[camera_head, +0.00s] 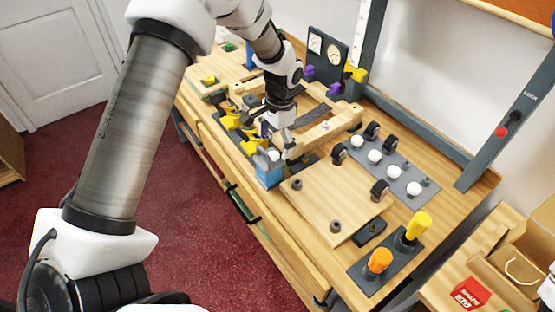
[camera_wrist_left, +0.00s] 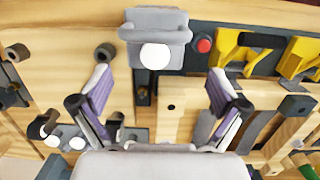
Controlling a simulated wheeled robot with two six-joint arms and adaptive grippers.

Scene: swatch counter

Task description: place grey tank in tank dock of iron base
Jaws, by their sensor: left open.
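A grey tank-like block with a round white cap (camera_wrist_left: 155,28) is at the top middle of the left wrist view, beyond my fingertips. In the head view a pale, capped top (camera_head: 274,156) shows at a blue block (camera_head: 269,176) on the table's front edge; I cannot tell whether this is the same piece. My left gripper (camera_head: 288,148) is just above and behind it. In the left wrist view its purple-padded fingers (camera_wrist_left: 160,98) stand wide apart, empty, over a wooden part. I cannot single out the iron base or its tank dock. My right gripper is out of view.
A wooden board (camera_head: 335,200) with dark knobs lies right of my gripper. A grey plate with white knobs (camera_head: 395,170) stands behind it. Yellow clamps (camera_wrist_left: 300,55) and a red button (camera_wrist_left: 204,45) sit beside the grey block. Yellow and orange handles (camera_head: 380,262) stand at the near end.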

